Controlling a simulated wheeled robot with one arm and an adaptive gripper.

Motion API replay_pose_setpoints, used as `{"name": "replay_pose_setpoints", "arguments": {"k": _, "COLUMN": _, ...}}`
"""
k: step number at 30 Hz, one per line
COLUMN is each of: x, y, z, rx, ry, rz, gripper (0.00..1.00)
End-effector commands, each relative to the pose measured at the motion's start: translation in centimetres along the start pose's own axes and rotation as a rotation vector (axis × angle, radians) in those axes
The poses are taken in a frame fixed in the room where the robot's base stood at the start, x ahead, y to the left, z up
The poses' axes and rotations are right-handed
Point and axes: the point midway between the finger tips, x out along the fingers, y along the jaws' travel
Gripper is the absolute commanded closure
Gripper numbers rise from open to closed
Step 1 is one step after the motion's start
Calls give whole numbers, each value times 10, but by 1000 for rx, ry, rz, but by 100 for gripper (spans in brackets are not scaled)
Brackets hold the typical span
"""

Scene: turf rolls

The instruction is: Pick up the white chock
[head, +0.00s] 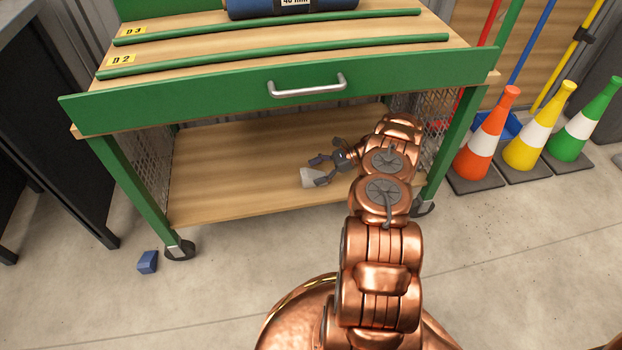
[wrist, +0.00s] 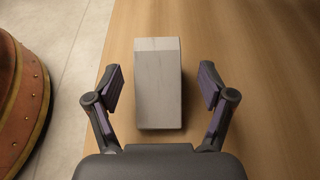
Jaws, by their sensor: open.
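The white chock (head: 311,177) lies on the lower wooden shelf of the green cart, near its front edge. In the wrist view the chock (wrist: 158,82) is a pale block with a darker front face, between the two fingers and apart from both. My gripper (head: 320,171) is open over the shelf with its fingers around the chock. In the wrist view my gripper (wrist: 161,90) shows a gap on each side of the chock.
The lower shelf (head: 225,165) is otherwise bare. The cart's drawer front with a handle (head: 308,86) is above it. A blue chock (head: 148,262) lies on the floor by a caster (head: 179,250). Orange (head: 487,130), yellow (head: 541,125) and green (head: 586,120) cones stand right.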

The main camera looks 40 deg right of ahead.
Motion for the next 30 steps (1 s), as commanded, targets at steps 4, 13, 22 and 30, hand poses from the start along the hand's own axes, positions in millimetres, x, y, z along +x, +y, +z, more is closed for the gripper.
{"name": "replay_pose_setpoints", "arguments": {"k": 4, "x": 17, "y": 2, "z": -4, "rx": 5, "ry": -2, "rz": -1, "gripper": 19}}
{"name": "replay_pose_setpoints", "arguments": {"k": 13, "x": 43, "y": 3, "z": -4, "rx": 5, "ry": 0, "rz": -3, "gripper": 19}}
{"name": "replay_pose_setpoints", "arguments": {"k": 22, "x": 42, "y": 2, "z": -3, "rx": 4, "ry": 0, "rz": -3, "gripper": 32}}
{"name": "replay_pose_setpoints", "arguments": {"k": 30, "x": 42, "y": 2, "z": -3, "rx": 4, "ry": 0, "rz": -2, "gripper": 60}}
